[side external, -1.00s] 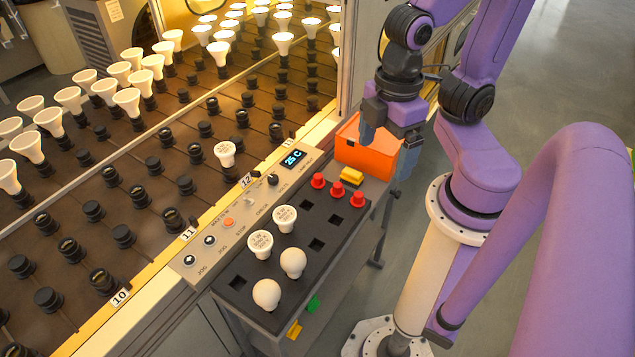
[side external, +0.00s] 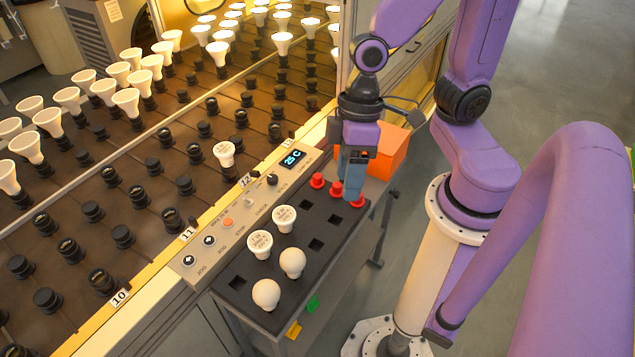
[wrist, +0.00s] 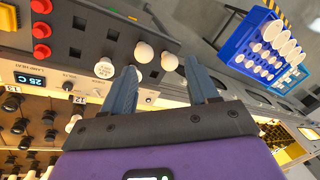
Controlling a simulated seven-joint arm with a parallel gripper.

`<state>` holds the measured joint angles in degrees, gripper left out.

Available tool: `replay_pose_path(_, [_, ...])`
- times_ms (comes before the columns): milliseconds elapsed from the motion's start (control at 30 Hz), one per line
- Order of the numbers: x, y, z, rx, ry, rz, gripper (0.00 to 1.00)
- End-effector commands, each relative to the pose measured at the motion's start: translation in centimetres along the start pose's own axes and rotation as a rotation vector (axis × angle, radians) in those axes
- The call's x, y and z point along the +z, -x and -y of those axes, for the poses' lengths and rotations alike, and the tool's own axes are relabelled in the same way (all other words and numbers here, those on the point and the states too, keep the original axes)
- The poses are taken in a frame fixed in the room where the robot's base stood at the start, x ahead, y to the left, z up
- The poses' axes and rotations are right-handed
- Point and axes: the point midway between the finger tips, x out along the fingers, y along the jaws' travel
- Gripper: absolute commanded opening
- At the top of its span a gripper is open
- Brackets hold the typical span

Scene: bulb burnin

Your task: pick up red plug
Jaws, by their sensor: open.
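Three red plugs stand in a row at the far end of the black tray (side external: 322,219): a left one (side external: 317,181), a middle one (side external: 336,188) and a right one (side external: 358,202). In the wrist view, red plugs (wrist: 41,30) line the upper left edge, outside the space between my fingers. My gripper (side external: 352,190) points down by the middle and right plugs in the side view, partly covering them. Its height above them is hard to judge. In the wrist view, my gripper (wrist: 160,70) has its blue fingers apart with nothing held between them.
White bulbs (side external: 292,263) stand in the tray's near part. An orange box (side external: 392,150) sits behind my gripper. A control panel (side external: 232,222) and rack of bulbs and sockets lie left. The wrist view shows a blue crate (wrist: 237,45) of white items.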

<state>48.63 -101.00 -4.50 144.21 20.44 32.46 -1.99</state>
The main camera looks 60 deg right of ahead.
Motion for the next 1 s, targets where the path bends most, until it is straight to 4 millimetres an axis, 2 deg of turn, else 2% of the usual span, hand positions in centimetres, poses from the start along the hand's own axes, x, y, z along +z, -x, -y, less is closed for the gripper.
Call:
replay_pose_path(33, [-1.5, -1.4, -1.0, -0.012, -0.134, -0.031, 0.59])
replay_pose_path(100, [-3.5, -2.8, -2.9, -0.013, -0.319, -0.096, 0.59])
replay_pose_path(167, [-5.0, -4.0, -5.2, 0.008, -0.480, -0.153, 0.59])
replay_pose_path(233, [-6.1, -5.2, -8.5, 0.059, -0.668, -0.217, 0.59])
replay_pose_path(367, [-5.8, -6.9, -15.3, 0.215, -0.987, -0.314, 0.59])
replay_pose_path(400, [-5.2, -7.2, -17.2, 0.270, -1.068, -0.334, 0.59])
replay_pose_path(500, [-3.2, -7.5, -20.9, 0.399, -1.227, -0.367, 0.59])
replay_pose_path(600, [-1.5, -7.6, -23.0, 0.494, -1.322, -0.381, 0.59])
replay_pose_path(700, [-0.7, -7.6, -24.0, 0.540, -1.364, -0.386, 0.59])
replay_pose_path(1000, [-0.5, -8.7, -25.0, 0.553, -1.368, -0.388, 0.59])
